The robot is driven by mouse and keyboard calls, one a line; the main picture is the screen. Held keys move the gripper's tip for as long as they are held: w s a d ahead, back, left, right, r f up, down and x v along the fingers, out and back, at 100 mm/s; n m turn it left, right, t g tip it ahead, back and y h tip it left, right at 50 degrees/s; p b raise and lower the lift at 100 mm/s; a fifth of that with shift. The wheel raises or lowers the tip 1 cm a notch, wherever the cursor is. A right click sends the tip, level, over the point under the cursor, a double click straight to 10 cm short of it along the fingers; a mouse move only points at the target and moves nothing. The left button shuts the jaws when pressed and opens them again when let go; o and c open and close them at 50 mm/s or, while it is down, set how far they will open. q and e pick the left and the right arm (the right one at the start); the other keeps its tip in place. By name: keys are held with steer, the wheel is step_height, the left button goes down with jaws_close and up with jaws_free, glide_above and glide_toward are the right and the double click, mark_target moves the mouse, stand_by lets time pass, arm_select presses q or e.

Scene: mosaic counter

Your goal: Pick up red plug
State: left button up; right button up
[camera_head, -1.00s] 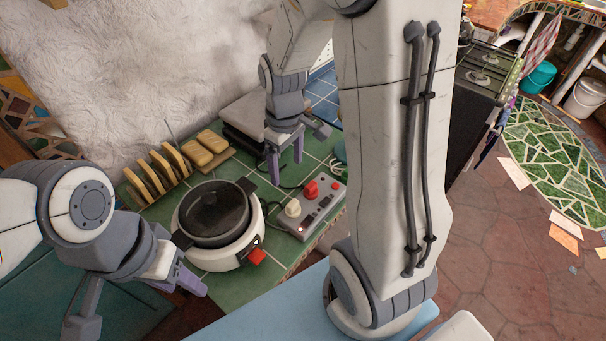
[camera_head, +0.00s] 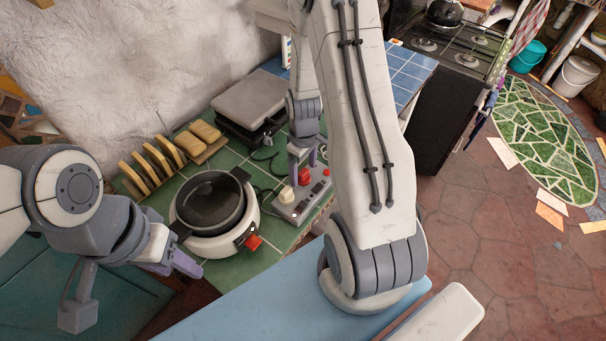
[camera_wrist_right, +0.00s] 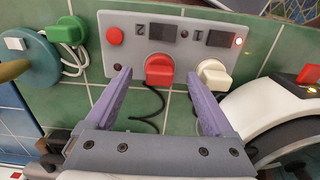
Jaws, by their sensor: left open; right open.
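The red plug (camera_head: 305,176) sits on the grey socket panel (camera_head: 288,211), beside a white plug (camera_head: 286,195). The right wrist view shows the red plug (camera_wrist_right: 159,67) standing in the panel (camera_wrist_right: 185,24), with the white plug (camera_wrist_right: 214,75) to its right. My right gripper (camera_head: 303,160) is open above the panel. In the right wrist view its purple fingers (camera_wrist_right: 158,73) point at the red plug, which appears between their tips; contact cannot be told. My left gripper (camera_head: 182,264) is open and empty at the lower left, beside the counter.
A white cooker (camera_head: 207,241) with a dark lid stands left of the panel. Bread slices in a rack (camera_head: 150,172) and a grey press (camera_head: 249,100) stand behind. Black cables lie on the tiles.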

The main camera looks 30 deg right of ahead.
steer(key=shift+f, duration=0.8)
jaws_close()
steer(key=shift+r, duration=0.2)
steer(key=shift+r, duration=0.55)
step_height(320, 180, up, 2)
steer(key=shift+w+r+b, duration=0.1)
steer(key=shift+r+b, duration=0.05)
steer(key=shift+b, duration=0.5)
steer(key=s+d+r+b, duration=0.2)
steer(key=s+d+r, duration=0.5)
steer(key=s+d, duration=0.1)
steer(key=shift+s+d+r+b, duration=0.15)
steer(key=shift+s+b, duration=0.05)
steer(key=shift+b, duration=0.1)
